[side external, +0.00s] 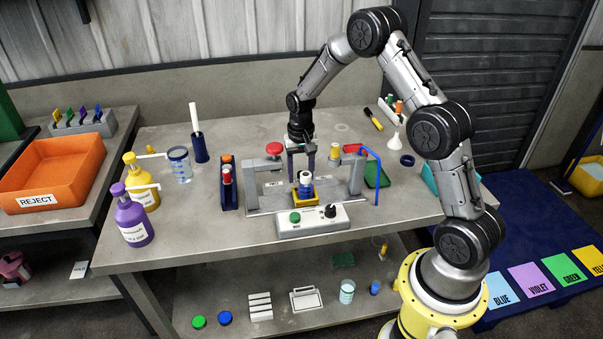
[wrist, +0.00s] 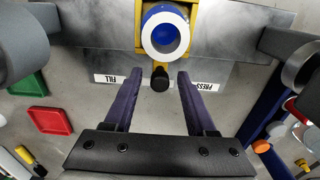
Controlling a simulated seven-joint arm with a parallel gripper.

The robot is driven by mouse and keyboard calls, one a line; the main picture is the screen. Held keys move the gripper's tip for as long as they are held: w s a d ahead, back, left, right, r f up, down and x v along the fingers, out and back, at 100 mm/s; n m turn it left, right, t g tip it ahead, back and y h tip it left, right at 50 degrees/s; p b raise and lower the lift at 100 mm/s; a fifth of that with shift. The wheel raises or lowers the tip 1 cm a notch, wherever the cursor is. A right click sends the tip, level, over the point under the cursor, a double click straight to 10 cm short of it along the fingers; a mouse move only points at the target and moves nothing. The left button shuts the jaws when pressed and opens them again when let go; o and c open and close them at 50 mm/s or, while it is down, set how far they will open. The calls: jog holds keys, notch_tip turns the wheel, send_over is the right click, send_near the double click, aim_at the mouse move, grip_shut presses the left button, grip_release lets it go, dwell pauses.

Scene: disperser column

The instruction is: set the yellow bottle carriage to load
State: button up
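The yellow bottle carriage (side external: 305,201) sits on the metal plate of the column station, near its front middle. It also shows at the top of the wrist view (wrist: 139,28). A bottle with a blue and white top (wrist: 165,32) stands in it. A black knob (wrist: 160,80) sticks out from the carriage toward my gripper. My gripper (wrist: 160,76) is open, with its purple fingers pointing down behind the carriage. The knob appears between the fingertips, with a gap on both sides. I cannot tell how far the fingertips are above the plate.
Grey uprights (side external: 357,176) flank the carriage. A control box (side external: 313,219) with a green button stands in front. A blue bent pipe (side external: 377,172) stands at right.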

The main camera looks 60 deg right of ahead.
notch_tip(320, 180, up, 14)
dwell(0.7)
jog(key=shift+f, duration=0.1)
jog(key=s+a+r+n+t, duration=0.2)
jog(key=s+a+r, duration=0.3)
jog(key=r, duration=0.3)
jog(key=s+a+r+n+t, duration=0.1)
jog(key=s+a+r+t, duration=0.1)
jog(key=s+a+r, duration=0.45)
jog(key=s+a+f+n, duration=0.2)
jog(key=s+n, duration=0.1)
jog(key=s, duration=0.5)
jog(key=s+a+f+n+t, duration=0.1)
jog(key=s+f+n, duration=0.1)
jog(key=s, duration=0.5)
jog(key=shift+s+a+f+n+t, duration=0.3)
jog(key=shift+s+a+n, duration=0.1)
jog(key=shift+n, duration=0.1)
